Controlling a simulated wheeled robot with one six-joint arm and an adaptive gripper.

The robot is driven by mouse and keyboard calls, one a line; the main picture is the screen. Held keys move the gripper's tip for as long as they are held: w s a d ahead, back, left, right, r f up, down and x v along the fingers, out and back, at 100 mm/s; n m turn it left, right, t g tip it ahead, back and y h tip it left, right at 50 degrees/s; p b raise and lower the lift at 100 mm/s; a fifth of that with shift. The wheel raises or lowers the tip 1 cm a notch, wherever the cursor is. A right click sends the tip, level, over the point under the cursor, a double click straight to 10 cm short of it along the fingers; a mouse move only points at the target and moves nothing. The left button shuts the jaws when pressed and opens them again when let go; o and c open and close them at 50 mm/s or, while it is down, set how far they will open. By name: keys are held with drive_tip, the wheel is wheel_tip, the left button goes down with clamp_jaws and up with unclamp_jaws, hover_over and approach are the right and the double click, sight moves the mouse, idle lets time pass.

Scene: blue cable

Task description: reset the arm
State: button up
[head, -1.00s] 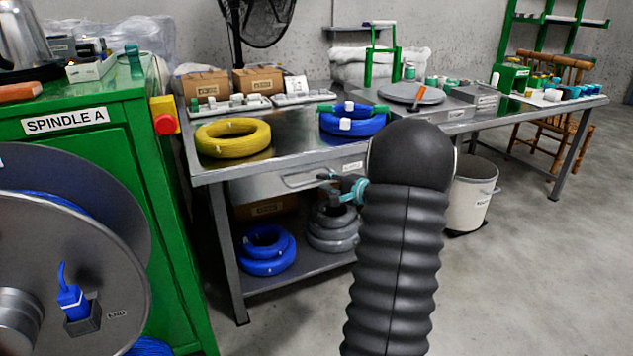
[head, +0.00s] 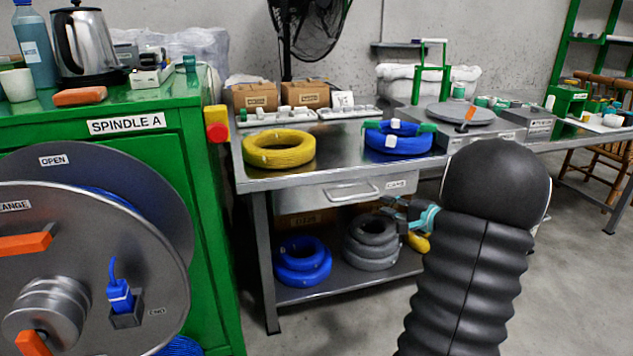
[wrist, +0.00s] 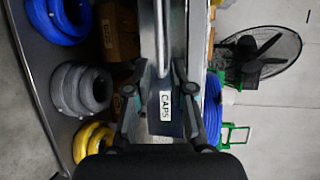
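My arm, with a black ribbed sleeve, rises at the right of the head view. My gripper (head: 402,216), dark with teal parts, is in front of the bench, just below the drawer (head: 330,194) labelled CAPS. In the wrist view my gripper (wrist: 161,88) has its two fingers spread apart, one on each side of the CAPS label (wrist: 166,106). Nothing is seen held between them. I cannot tell the exact gap between the fingers and the drawer front.
The metal bench (head: 345,158) carries a yellow coil (head: 279,149) and a blue coil (head: 398,140). Blue (head: 302,262) and grey coils (head: 370,243) lie on its lower shelf. The green Spindle A cabinet (head: 205,260) and reel (head: 60,290) stand at left. Floor at right is open.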

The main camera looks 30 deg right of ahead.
drive_tip(key=s+a+f+g+y, duration=0.1)
drive_tip(key=s+a+f+g, duration=0.25)
drive_tip(key=f, duration=0.25)
drive_tip(key=s+a+f+n+g+y, duration=0.1)
drive_tip(key=s+a+n+g, duration=0.2)
drive_tip(key=a, duration=0.5)
drive_tip(key=s+a+n+g, duration=0.1)
drive_tip(key=s+a+g, duration=0.35)
drive_tip(key=a, duration=0.35)
drive_tip(key=s+a+r+n+h, duration=0.1)
drive_tip(key=s+a+r+n, duration=0.2)
drive_tip(key=a, duration=0.4)
drive_tip(key=s+a+r+n+h, duration=0.2)
drive_tip(key=s+a+r+n, duration=0.2)
drive_tip(key=s+a+n, duration=0.1)
drive_tip(key=s+a+r+n+t+h, duration=0.1)
drive_tip(key=s+a+r+n, duration=0.2)
drive_tip(key=a+n, duration=0.2)
drive_tip(key=a, duration=0.3)
drive_tip(key=shift+s+a+r, duration=0.25)
drive_tip(key=shift+s+a, duration=0.1)
drive_tip(key=shift+s, duration=0.05)
